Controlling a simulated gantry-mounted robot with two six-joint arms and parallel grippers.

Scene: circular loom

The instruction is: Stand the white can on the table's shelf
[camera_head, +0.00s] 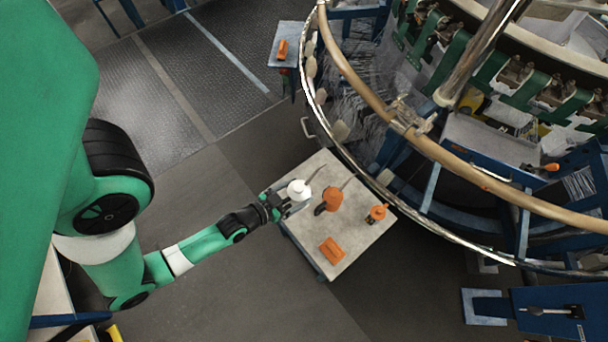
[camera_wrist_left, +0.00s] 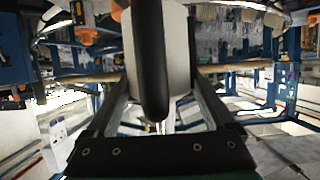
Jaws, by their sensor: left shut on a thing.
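The white can (camera_head: 299,189) is at the upper left edge of the small table (camera_head: 352,248) in the head view, with a thin spout pointing up and right. My left gripper (camera_head: 288,205) is shut on it from the left. In the left wrist view the white can (camera_wrist_left: 180,50) fills the space between the fingers, with a black handle-like bar in front of it. I cannot tell whether the can touches the tabletop. The table's shelf cannot be made out under the top. My right gripper is not in view.
An orange can (camera_head: 332,199) stands close right of the white can. A smaller orange item (camera_head: 377,212) and an orange block (camera_head: 332,250) are also on the table. The loom's round rail (camera_head: 372,184) passes close to the right.

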